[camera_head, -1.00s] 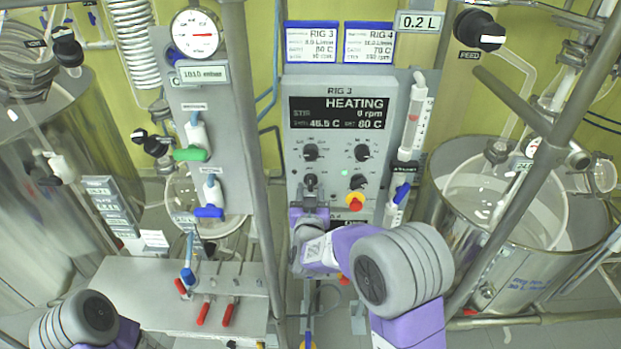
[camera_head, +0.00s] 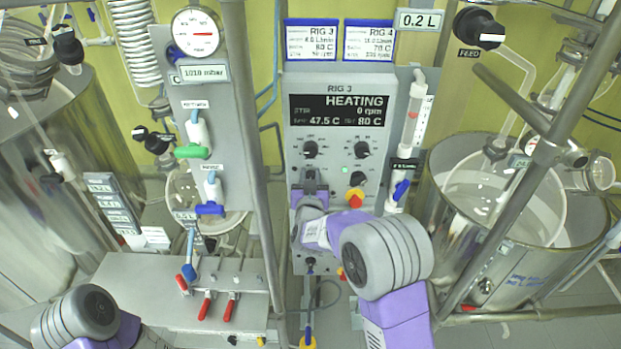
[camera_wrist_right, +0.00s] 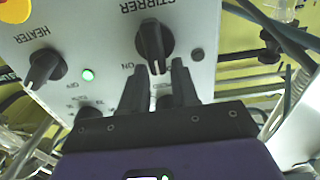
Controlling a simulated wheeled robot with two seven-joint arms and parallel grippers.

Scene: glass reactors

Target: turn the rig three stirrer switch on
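The rig three control box (camera_head: 336,133) reads HEATING, 0 rpm, 47.5 C. In the right wrist view its black stirrer knob (camera_wrist_right: 153,40), with a white pointer line, sits under the inverted STIRRER label. My right gripper (camera_wrist_right: 158,80) is open there, one dark finger on each side of the knob's lower end. I cannot tell whether the fingers touch it. In the head view my right gripper (camera_head: 310,180) is in front of the box's lower left and hides most of the knob. My left gripper is out of view; only part of my left arm shows at bottom left.
The heater knob (camera_wrist_right: 45,68) and a lit green lamp (camera_wrist_right: 88,75) are beside the stirrer knob. A yellow and red emergency button (camera_head: 355,198) is right of my right gripper. An upright pole (camera_head: 258,150) stands to the left, and a valve panel (camera_head: 206,130) beyond it.

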